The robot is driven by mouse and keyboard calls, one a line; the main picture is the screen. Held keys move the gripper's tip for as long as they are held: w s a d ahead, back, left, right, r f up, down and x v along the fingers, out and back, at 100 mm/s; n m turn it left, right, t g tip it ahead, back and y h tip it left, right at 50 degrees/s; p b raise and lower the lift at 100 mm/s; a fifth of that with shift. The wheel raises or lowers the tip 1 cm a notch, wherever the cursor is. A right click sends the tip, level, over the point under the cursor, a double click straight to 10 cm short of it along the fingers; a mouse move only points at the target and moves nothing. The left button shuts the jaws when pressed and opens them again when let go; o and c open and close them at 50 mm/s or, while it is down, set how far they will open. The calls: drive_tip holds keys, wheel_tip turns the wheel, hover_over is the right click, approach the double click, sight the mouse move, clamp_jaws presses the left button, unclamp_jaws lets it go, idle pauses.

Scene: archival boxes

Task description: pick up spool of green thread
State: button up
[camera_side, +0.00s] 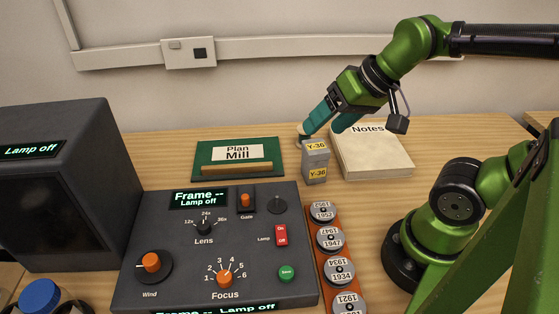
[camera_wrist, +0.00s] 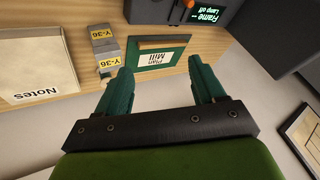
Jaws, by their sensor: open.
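I cannot make out a spool of green thread in either view. My gripper (camera_side: 322,127) is open and empty, with teal fingers pointing down, near the back of the desk. In the side view it appears just behind and above a small grey box (camera_side: 316,163) labelled Y-36. In the wrist view my gripper (camera_wrist: 160,66) has its two fingers spread wide, with the green Plan Mill board (camera_wrist: 143,64) showing past and between the tips. The grey box (camera_wrist: 106,48) is at the left finger's side there.
A Notes folder (camera_side: 378,160) lies right of the grey box. The Plan Mill board (camera_side: 207,163) lies to its left. In front are a control panel (camera_side: 165,225), a rack of round labelled tins (camera_side: 330,239) and a dark monitor (camera_side: 60,180). A blue lid (camera_side: 39,296) shows lower left.

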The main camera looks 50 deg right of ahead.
drive_tip(key=w+d+f+m+g, duration=0.1)
drive_tip(key=w+d+m+g, duration=0.1)
drive_tip(key=w+d+m, duration=0.4)
drive_tip(key=m+g+h, duration=0.2)
drive_tip(key=m+g, duration=0.2)
drive_tip(key=m, duration=1.4)
hover_over(305, 137)
wheel_tip(305, 137, down, 5)
drive_tip(key=w+d+m, duration=0.1)
drive_tip(key=m, duration=0.6)
drive_tip(key=shift+g, duration=0.3)
wheel_tip(305, 137, down, 10)
drive_tip(key=shift+f, duration=0.2)
drive_tip(key=shift+d+f, duration=0.2)
drive_tip(key=shift+f, duration=2.4)
drive_tip(key=c, duration=0.8)
